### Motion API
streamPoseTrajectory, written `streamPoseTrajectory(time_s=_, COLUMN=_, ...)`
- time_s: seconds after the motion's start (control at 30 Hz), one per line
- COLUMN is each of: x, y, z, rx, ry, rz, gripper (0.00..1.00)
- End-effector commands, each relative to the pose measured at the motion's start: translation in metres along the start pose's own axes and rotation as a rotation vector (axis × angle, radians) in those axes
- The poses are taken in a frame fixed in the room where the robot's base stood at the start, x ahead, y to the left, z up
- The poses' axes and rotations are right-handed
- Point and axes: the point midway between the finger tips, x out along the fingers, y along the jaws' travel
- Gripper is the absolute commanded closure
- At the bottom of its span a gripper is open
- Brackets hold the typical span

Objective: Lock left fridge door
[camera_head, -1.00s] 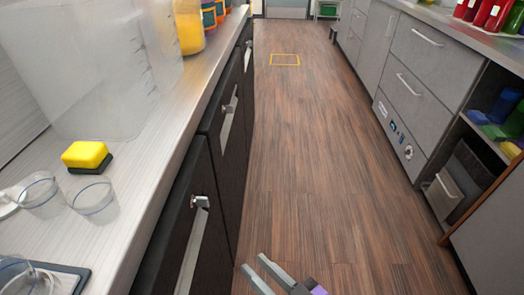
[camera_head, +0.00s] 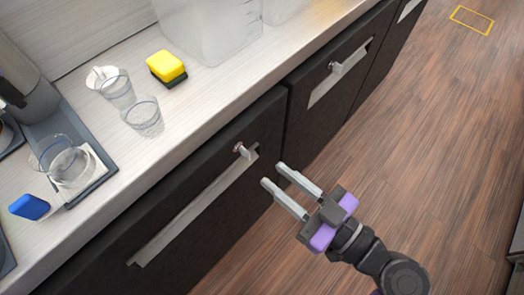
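The nearer, left fridge door (camera_head: 160,250) is dark, under the counter, and looks shut. It has a long pale handle (camera_head: 195,207). A small metal lock with a key-like tab (camera_head: 242,150) sits near its upper right corner. A second dark door (camera_head: 312,122) to the right has a similar lock (camera_head: 336,67) and a handle. My gripper (camera_head: 273,174) is open and empty, in front of the left door. Its fingers point toward the door, just right of and below the left lock, seemingly apart from it. Which way the lock is turned is hard to tell.
On the counter (camera_head: 205,105) stand clear cups (camera_head: 144,117), a yellow sponge (camera_head: 166,66), a large translucent container (camera_head: 215,30), a grey tray (camera_head: 105,165) and a blue object (camera_head: 30,207). The wooden floor (camera_head: 425,150) to the right is open.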

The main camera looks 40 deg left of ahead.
Motion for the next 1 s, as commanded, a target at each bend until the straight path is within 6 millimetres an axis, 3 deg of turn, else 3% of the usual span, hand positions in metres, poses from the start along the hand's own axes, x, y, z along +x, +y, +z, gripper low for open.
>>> streamPoseTrajectory(time_s=0.5, x=0.068, y=0.000, z=0.000, rx=0.001, ry=-0.001, rz=0.000, gripper=0.73)
streamPoseTrajectory(time_s=0.87, x=0.075, y=0.001, z=0.000, rx=0.000, ry=-0.001, rz=0.003, gripper=0.73)
streamPoseTrajectory(time_s=0.9, x=0.075, y=0.001, z=0.000, rx=0.001, ry=-0.001, rz=0.003, gripper=0.75)
streamPoseTrajectory(time_s=1.0, x=0.075, y=0.001, z=0.000, rx=0.001, ry=-0.001, rz=0.003, gripper=0.94)
